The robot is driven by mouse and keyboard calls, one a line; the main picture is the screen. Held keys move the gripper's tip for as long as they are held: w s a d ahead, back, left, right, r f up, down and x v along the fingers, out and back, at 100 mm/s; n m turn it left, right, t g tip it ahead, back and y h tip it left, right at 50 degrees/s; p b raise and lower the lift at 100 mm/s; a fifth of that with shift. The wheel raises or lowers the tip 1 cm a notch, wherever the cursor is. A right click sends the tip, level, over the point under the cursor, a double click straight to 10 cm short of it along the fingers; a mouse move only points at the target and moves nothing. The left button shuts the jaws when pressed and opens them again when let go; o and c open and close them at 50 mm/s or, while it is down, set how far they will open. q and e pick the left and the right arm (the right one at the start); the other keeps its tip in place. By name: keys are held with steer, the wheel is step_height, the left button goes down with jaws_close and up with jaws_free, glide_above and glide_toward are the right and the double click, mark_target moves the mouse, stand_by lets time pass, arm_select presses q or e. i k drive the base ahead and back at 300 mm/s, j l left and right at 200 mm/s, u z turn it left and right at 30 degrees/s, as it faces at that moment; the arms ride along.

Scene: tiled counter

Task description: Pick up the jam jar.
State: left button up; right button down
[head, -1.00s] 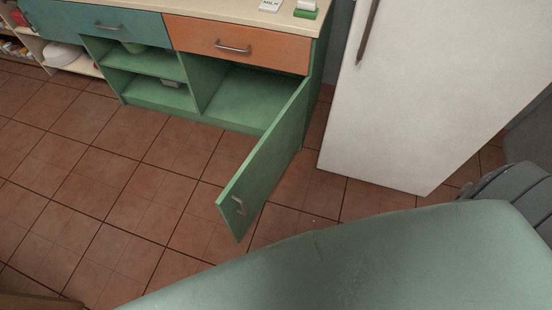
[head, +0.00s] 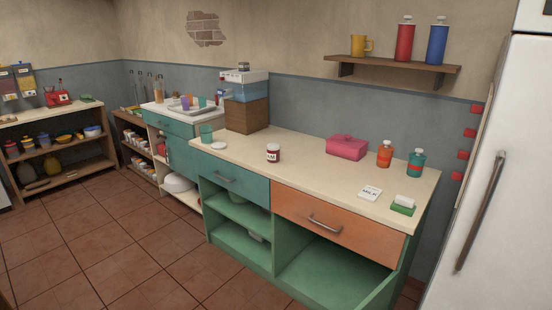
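The jam jar (head: 273,153), small and dark red with a white lid and a pale label, stands upright on the cream counter top (head: 310,165), left of its middle. Nothing touches it. A round white disc (head: 219,146) lies on the counter to its left. Neither of my grippers shows in the head view, so their state is hidden.
A pink box (head: 347,147), an orange bottle (head: 384,154), a teal bottle (head: 416,164), a milk card (head: 370,193) and a green sponge (head: 403,204) are on the counter's right. A white fridge (head: 490,180) stands at right. The tiled floor (head: 110,240) at left is clear.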

mark_target(273, 150)
steer(key=i+j, duration=0.15)
steer(key=j, duration=0.15)
steer(key=i+j+z, duration=0.1)
steer(key=j, duration=0.25)
steer(key=i+j, duration=0.15)
steer(key=j, duration=0.15)
steer(key=i+j+z, duration=0.1)
steer(key=j, duration=0.25)
steer(key=i+j, duration=0.15)
steer(key=j, duration=0.15)
steer(key=i+z, duration=0.05)
